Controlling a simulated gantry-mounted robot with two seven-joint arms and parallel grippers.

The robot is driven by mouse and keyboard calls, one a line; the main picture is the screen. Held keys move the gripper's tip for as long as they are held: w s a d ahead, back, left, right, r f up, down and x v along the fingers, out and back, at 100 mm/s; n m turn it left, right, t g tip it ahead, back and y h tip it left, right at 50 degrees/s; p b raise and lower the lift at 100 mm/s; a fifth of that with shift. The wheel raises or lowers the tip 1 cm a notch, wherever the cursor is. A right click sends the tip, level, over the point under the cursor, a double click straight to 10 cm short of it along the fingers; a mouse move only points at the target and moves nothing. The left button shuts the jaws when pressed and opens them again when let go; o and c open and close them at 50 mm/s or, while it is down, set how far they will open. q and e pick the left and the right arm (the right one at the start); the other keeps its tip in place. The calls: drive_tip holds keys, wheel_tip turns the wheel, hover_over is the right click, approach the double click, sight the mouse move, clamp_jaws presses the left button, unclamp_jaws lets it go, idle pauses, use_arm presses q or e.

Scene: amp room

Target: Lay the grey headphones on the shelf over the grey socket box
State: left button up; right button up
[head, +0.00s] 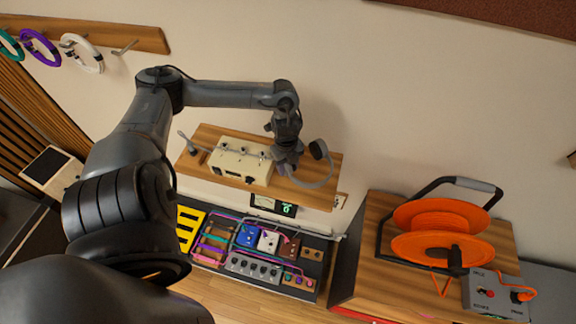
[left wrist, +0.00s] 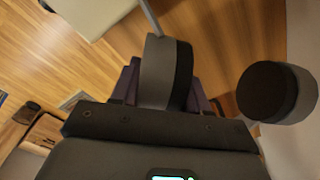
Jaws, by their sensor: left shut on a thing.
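The grey headphones (head: 318,181) hang from my left gripper (head: 287,167) over the right end of a wooden shelf (head: 325,163). One dark, round ear cup (head: 318,149) faces up and right; the other is not clear. In the left wrist view, the grey band (left wrist: 156,72) stands between the dark fingers and an ear cup (left wrist: 278,92) sticks out right. I cannot tell whether the headphones touch the shelf. A grey box with sockets (head: 495,293) sits at lower right. My right gripper is not in view.
A cream box with knobs (head: 240,164) stands mid-shelf, left of my gripper. A pedalboard (head: 250,250) lies below. An orange cable reel (head: 440,222) stands on a wooden cabinet (head: 378,245) at right. Cable coils (head: 40,47) hang at upper left.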

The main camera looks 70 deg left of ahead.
use_arm(q)
wheel_tip(320, 180, down, 3)
drive_tip(key=shift+b, duration=1.2)
drive_tip(key=shift+f+b, duration=0.65)
drive_tip(key=shift+f, duration=0.55)
drive_tip(key=o, duration=1.1)
drive_tip(key=shift+o, duration=1)
drive_tip(key=r, duration=1)
drive_tip(key=shift+a+r, duration=0.35)
drive_tip(key=shift+r, duration=0.05)
